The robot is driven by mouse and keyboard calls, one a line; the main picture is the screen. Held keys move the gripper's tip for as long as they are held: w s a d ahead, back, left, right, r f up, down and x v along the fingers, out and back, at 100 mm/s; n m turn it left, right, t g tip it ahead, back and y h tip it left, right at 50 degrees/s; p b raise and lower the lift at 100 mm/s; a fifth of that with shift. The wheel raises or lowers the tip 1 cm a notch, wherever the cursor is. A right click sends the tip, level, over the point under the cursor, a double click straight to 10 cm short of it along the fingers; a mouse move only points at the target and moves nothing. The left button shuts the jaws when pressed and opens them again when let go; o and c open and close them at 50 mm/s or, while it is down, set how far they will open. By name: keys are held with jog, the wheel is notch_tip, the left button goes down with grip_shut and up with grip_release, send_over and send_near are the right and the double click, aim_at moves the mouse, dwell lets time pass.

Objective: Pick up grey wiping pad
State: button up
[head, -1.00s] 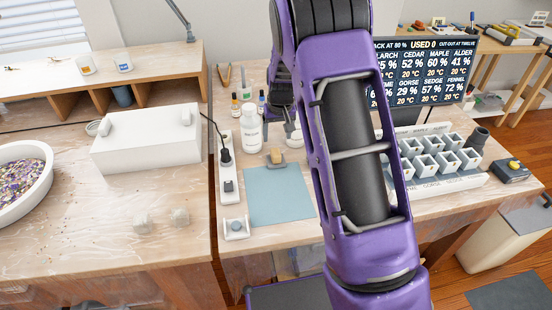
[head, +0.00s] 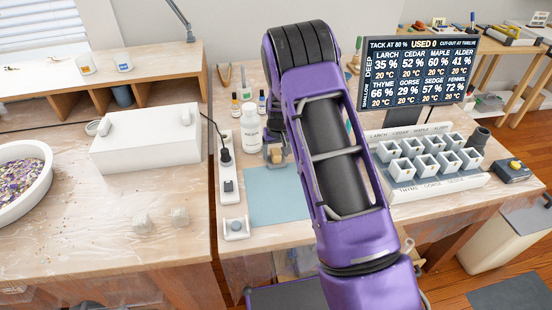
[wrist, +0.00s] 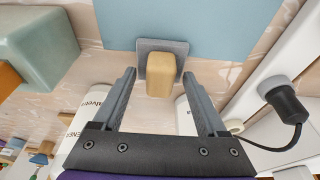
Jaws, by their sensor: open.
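The grey wiping pad (wrist: 145,46) lies flat on the bench in the wrist view, at the edge of a blue-grey mat (wrist: 185,22). A tan block (wrist: 161,75) stands up from it like a handle; I cannot tell if the two are joined. My gripper (wrist: 159,75) is open, with one finger on each side of the tan block and visible gaps between. Its grip holds nothing. In the head view the tan block (head: 278,156) shows just behind the mat (head: 275,195), and my arm partly hides that area.
A white bottle (head: 251,132) stands close behind and left of the pad. A power strip (head: 228,185) with a black plug (wrist: 288,103) lies to the left in the head view. A pale green block (wrist: 38,45) is at the wrist view's left. White moulds (head: 425,160) stand right.

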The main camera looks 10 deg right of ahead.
aim_at(276, 152)
jog(key=shift+c, duration=0.3)
grip_shut()
notch_tip(276, 152, up, 10)
jog(key=shift+r+p, duration=0.1)
jog(key=shift+p, duration=0.2)
jog(key=c, duration=0.5)
grip_release()
jog(key=shift+c, duration=0.2)
grip_shut()
